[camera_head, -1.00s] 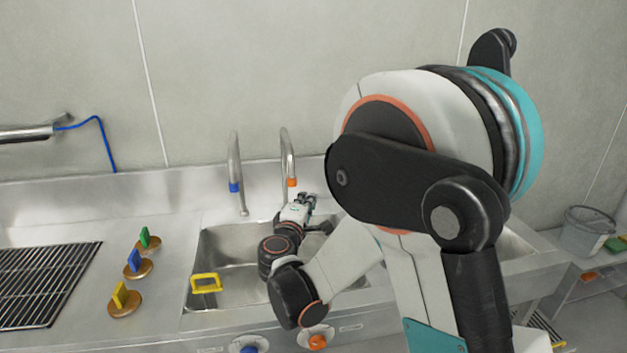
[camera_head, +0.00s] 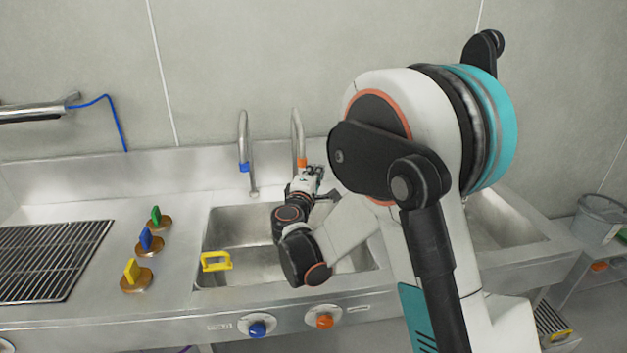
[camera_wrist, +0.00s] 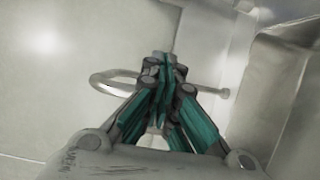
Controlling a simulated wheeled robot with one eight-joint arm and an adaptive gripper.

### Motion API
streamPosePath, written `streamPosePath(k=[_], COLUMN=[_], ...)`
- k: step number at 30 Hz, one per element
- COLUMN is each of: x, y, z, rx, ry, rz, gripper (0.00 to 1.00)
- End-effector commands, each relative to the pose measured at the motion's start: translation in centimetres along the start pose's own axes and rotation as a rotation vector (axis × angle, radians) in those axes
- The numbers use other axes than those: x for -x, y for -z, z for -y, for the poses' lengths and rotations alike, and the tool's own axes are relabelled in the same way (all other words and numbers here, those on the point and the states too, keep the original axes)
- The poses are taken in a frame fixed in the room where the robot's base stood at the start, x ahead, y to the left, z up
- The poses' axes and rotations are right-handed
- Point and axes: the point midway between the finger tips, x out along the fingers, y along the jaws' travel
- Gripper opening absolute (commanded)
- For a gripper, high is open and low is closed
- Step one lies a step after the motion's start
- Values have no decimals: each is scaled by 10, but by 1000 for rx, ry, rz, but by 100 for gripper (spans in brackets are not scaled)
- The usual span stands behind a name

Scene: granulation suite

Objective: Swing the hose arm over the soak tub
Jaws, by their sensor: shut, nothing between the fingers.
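My gripper (camera_head: 314,173) is at the back of the left sink basin (camera_head: 225,220), close to the lower part of a curved steel spout with an orange collar (camera_head: 298,135). In the wrist view my gripper (camera_wrist: 163,70) has its teal-and-grey fingers together with nothing between them. A curved metal pipe (camera_wrist: 105,80) passes behind the fingers; I cannot tell if they touch it. A steel tube (camera_head: 30,112) with a blue hose (camera_head: 112,112) is on the wall at far left. I cannot tell which of these is the hose arm, or which basin is the soak tub.
A second spout has a blue collar (camera_head: 243,140). A yellow handle (camera_head: 216,262) is at the left basin's left side. Another basin (camera_head: 500,215) is partly behind my arm.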

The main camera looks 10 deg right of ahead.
Motion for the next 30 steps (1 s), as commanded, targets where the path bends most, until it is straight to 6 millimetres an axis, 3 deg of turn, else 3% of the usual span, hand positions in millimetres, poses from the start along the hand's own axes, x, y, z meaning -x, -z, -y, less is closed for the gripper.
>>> streamPosePath(k=[7, 15, 30], x=[-49, -53, -54], y=[-1, -34, -40], z=[2, 1, 0], rx=[0, 0, 0], ry=[0, 0, 0], rz=[1, 0, -2], gripper=[0, 0, 0])
